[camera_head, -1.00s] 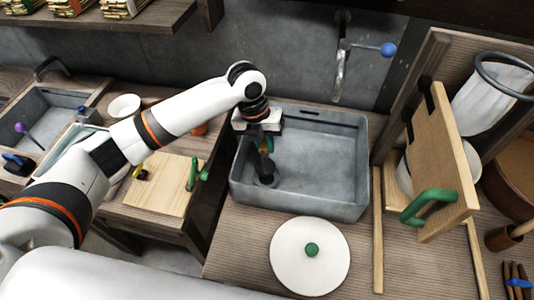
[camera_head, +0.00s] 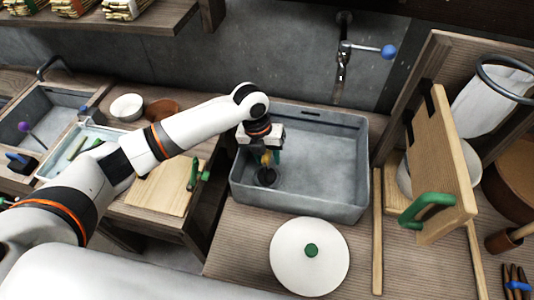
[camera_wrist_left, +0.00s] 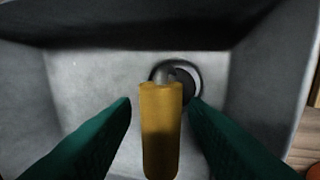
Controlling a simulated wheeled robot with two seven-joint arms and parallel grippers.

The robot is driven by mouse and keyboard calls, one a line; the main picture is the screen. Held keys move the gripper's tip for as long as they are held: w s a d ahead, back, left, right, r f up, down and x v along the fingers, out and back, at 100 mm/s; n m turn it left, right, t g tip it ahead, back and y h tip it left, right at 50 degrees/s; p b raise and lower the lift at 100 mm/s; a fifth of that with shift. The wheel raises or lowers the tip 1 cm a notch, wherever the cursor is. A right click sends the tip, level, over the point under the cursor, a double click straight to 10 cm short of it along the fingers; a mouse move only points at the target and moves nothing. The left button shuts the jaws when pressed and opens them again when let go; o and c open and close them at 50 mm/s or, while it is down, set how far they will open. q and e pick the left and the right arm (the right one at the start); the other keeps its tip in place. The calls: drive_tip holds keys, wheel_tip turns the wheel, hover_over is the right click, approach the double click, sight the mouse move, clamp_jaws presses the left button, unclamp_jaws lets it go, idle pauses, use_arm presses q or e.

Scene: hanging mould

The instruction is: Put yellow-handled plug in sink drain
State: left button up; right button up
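The yellow-handled plug (camera_head: 266,159) stands in the left part of the grey sink (camera_head: 320,206), handle upward. My left gripper (camera_head: 268,155) points down over it, with one green finger on each side of the handle. In the left wrist view the handle (camera_wrist_left: 161,130) shows between the fingers, with gaps on both sides, so the gripper looks open. A dark round piece (camera_head: 265,177) is at the handle's foot, at the drain. I cannot tell plug base from drain rim there, or whether the plug is fully seated. My right gripper is out of view.
A tap with a blue knob (camera_head: 388,51) is on the wall behind the sink. A white lid with a green knob (camera_head: 311,250) lies in front. A wooden board with a green handle (camera_head: 432,204) stands at the right. The sink's right half is empty.

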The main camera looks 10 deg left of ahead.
use_arm(q)
drive_tip(key=shift+r, duration=0.3)
wheel_tip(320, 180, up, 12)
drive_tip(key=a+b, duration=0.1)
drive_tip(key=a, duration=0.1)
drive_tip(key=shift+a+b, duration=0.15)
drive_tip(key=shift+b, duration=0.15)
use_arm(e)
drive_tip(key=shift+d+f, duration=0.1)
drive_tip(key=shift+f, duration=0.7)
use_arm(q)
drive_tip(key=shift+s+f, duration=0.1)
drive_tip(key=shift+f, duration=0.1)
